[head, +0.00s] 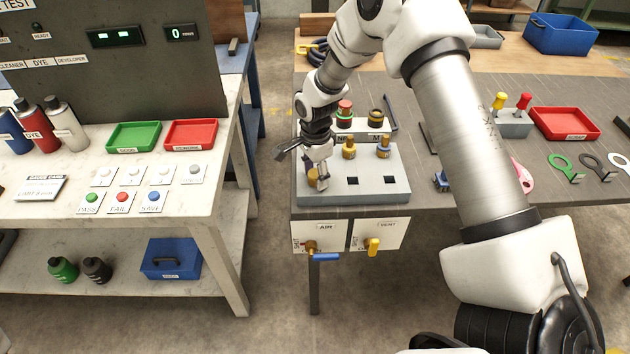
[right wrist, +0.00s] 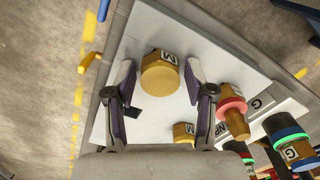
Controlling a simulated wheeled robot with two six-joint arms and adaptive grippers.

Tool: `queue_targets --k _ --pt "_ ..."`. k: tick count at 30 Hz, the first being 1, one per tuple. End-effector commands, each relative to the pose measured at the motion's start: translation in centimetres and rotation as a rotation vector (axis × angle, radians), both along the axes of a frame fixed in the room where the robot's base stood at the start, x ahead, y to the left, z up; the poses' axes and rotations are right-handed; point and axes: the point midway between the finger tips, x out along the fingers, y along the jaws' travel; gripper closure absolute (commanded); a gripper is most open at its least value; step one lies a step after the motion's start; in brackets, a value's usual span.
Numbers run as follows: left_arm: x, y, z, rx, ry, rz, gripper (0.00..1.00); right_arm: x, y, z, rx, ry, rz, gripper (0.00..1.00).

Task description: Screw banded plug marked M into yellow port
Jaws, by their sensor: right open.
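In the right wrist view a brass-yellow cylinder marked M (right wrist: 160,76) stands on the grey block, between my right gripper's fingers. No coloured band is clear on it. My right gripper (right wrist: 163,82) is open around it; contact cannot be told. In the head view the right gripper (head: 316,178) is over the left front of the grey block (head: 375,196) and partly hides the cylinder. A red-banded brass plug (right wrist: 232,112) is farther right. I cannot tell which part is the yellow port. My left gripper is not in view.
A rack behind the block holds banded plugs (head: 376,117). Below the bench edge are yellow (head: 373,247) and blue (head: 325,257) handles. Red tray (head: 565,123) and a small stand with yellow and red knobs (head: 513,124) are on the right. A separate bench (head: 225,170) stands left.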

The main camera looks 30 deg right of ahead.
Motion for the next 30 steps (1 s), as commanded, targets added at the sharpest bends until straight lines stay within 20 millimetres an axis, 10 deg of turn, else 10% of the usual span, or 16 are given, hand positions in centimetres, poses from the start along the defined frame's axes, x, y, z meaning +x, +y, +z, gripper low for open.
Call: queue_targets --k 2,6,30 --pt "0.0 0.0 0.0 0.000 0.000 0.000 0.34 0.0 0.0 0.0 0.000 0.000 0.000 0.53" --pt "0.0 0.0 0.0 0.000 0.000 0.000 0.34 0.0 0.0 0.0 0.000 0.000 0.000 1.00" --pt "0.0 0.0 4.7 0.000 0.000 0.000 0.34 0.0 0.0 5.2 0.000 -0.001 0.000 1.00"
